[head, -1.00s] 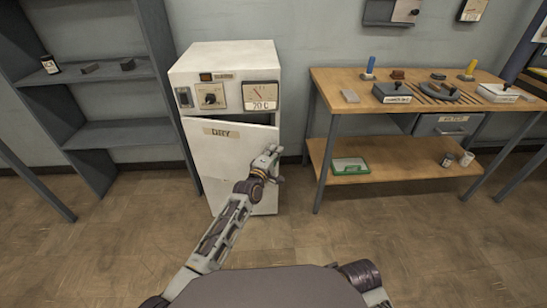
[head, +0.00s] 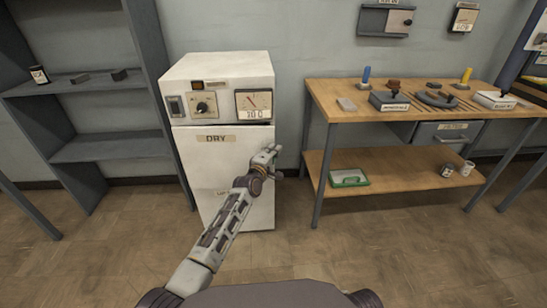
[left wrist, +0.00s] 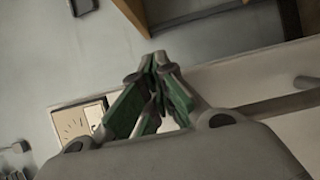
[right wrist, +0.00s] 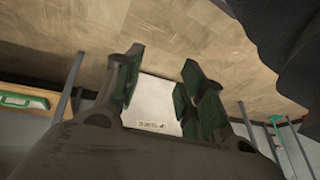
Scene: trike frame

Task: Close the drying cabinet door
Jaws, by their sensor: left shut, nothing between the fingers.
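The white drying cabinet (head: 215,66) stands against the wall, with a dial and gauge on its upper panel. Its door (head: 207,165), labelled DRY, sits flush with the front as far as the head view shows; any thin gap cannot be told. My left gripper (head: 272,153) is shut and empty at the door's right edge, partly covering it. Whether it touches the door is unclear. Its closed fingers also show in the left wrist view (left wrist: 155,75). My right gripper (right wrist: 160,85) has its fingers apart, with a white labelled panel visible beyond them. It is out of the head view.
Grey shelving (head: 95,145) stands to the left. The floor (head: 370,255) in front is clear.

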